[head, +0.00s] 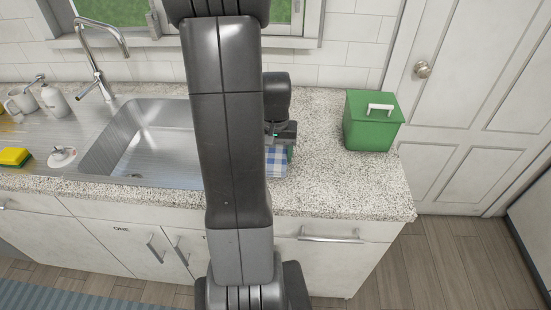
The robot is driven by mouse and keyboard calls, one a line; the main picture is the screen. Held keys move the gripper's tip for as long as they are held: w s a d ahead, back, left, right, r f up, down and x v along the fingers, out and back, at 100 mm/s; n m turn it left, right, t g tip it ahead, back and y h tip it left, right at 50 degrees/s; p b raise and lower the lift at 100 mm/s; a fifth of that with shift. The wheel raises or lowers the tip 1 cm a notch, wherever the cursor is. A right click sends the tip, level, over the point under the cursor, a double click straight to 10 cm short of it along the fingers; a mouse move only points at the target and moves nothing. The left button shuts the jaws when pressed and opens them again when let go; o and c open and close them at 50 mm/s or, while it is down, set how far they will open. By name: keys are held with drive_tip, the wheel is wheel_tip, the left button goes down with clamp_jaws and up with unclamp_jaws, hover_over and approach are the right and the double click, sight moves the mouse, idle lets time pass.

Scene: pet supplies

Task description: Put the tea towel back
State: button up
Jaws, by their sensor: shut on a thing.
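The tea towel (277,163) is blue-and-white checked and shows at the counter surface just right of my arm, near the sink's right edge. Its left part is hidden behind my arm. My gripper (289,148) is directly above it, pointing down, and is shut on the towel. The fingers are small and partly hidden here. I cannot tell whether the towel touches the counter or hangs just over it.
The steel sink (110,150) with its tap (98,60) lies left of my arm. A green lidded box (371,125) stands on the right of the speckled counter (335,185). Counter between gripper and box is clear.

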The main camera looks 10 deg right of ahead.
sight(275, 153)
drive_tip(key=shift+f, duration=1.25)
drive_tip(key=shift+f, duration=0.1)
drive_tip(key=o, duration=0.9)
wheel_tip(275, 153, up, 12)
drive_tip(key=shift+r, duration=0.1)
